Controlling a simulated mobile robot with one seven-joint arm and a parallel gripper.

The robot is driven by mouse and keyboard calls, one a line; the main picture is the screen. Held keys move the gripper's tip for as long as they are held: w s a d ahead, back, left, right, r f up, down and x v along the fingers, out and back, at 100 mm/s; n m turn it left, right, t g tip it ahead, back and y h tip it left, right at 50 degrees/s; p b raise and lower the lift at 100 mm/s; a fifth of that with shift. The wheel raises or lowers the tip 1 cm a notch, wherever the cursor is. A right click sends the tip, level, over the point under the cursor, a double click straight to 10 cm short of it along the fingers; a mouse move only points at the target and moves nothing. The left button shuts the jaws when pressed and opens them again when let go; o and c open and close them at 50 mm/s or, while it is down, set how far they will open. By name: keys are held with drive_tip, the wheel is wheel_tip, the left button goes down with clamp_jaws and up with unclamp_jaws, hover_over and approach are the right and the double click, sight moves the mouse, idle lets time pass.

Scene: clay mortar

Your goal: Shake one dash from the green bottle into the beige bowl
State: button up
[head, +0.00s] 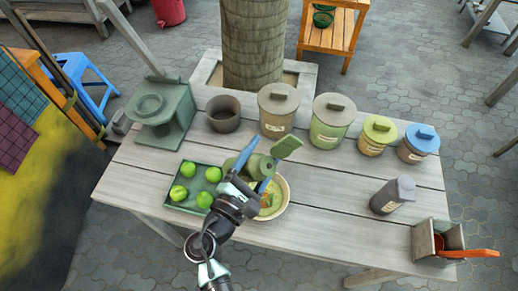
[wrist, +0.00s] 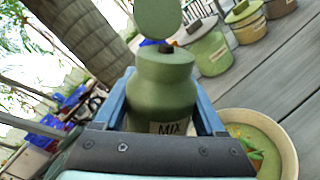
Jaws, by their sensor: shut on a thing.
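The green bottle (head: 258,167) is held between the blue fingers of my gripper (head: 256,170), which is shut on its body. The bottle looks tilted in the head view, above the left part of the beige bowl. In the wrist view the bottle (wrist: 163,85) shows a label reading "MIX", and a round green piece stands beyond its dark neck. The beige bowl (head: 284,206) stands on the table, partly hidden by my gripper and the bottle. Its rim also shows in the wrist view (wrist: 292,150), with yellow-green contents and orange and green bits inside.
A green tray (head: 174,207) with several limes lies left of my gripper. Lidded canisters (head: 329,122) and a dark pot (head: 223,115) line the back, beside a green stand (head: 165,125). A grey bottle (head: 393,195) and a box with an orange-handled scoop (head: 424,246) are at right.

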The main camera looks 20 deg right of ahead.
wheel_tip(320, 180, up, 10)
drive_tip(key=s+d+n+p, duration=0.1)
drive_tip(key=n+p, duration=0.7)
drive_tip(key=p, duration=0.6)
drive_tip(key=shift+f+n+p, duration=0.15)
drive_tip(key=shift+n+p, duration=0.15)
drive_tip(key=shift+p, duration=0.05)
drive_tip(key=shift+s+d, duration=0.1)
